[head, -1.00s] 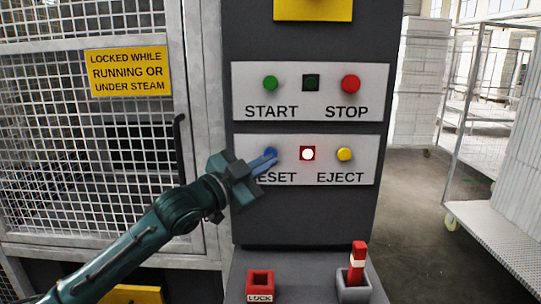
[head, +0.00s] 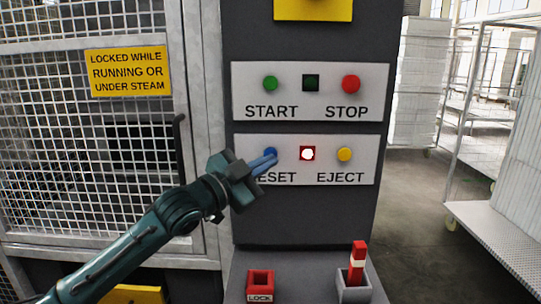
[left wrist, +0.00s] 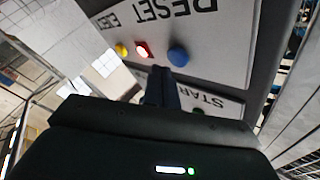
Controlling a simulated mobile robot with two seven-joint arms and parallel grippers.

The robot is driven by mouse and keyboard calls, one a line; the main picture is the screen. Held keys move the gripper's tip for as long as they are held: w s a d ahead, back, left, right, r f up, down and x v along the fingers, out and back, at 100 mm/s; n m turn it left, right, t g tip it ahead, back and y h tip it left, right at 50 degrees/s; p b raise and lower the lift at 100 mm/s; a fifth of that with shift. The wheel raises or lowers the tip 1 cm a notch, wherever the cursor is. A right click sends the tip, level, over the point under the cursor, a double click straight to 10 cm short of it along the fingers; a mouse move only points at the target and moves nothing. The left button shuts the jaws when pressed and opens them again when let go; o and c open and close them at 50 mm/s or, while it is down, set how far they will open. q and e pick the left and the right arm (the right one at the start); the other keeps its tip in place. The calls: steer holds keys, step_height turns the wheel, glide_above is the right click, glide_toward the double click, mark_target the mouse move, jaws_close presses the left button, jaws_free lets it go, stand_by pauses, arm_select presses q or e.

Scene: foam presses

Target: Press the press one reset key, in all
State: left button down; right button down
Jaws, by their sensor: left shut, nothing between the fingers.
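The blue reset key (head: 270,152) sits on the lower white panel (head: 362,141) above the word RESET, whose first letter is hidden by my gripper. My left gripper (head: 275,158) is shut and empty, with its fingertips at the key's lower edge in the head view. In the left wrist view the blue key (left wrist: 178,57) shows just beyond the fingers (left wrist: 163,75). I cannot tell whether they touch. A square red lamp (head: 307,153) beside the key is lit. My right gripper is not in view.
A yellow eject key (head: 344,154) is on the same panel. Above are a green start key (head: 270,83), a dark square lamp (head: 311,83) and a red stop key (head: 350,83). A mesh door (head: 90,150) is at left.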

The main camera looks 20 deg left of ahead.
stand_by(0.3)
arm_select(q)
steer(key=shift+w+a+p, duration=0.15)
steer(key=shift+w+p, duration=0.25)
steer(key=shift+p, duration=0.05)
steer(key=shift+w+a+p, duration=0.1)
steer(key=shift+w+p, duration=0.2)
steer(key=shift+w, duration=0.1)
stand_by(0.6)
stand_by(0.3)
steer(key=shift+s+d, duration=0.25)
steer(key=shift+s, duration=0.55)
steer(key=s, duration=0.2)
steer(key=s+d, duration=0.1)
steer(key=s, duration=0.1)
steer(key=shift+s+d, duration=0.15)
steer(key=shift+s, duration=0.25)
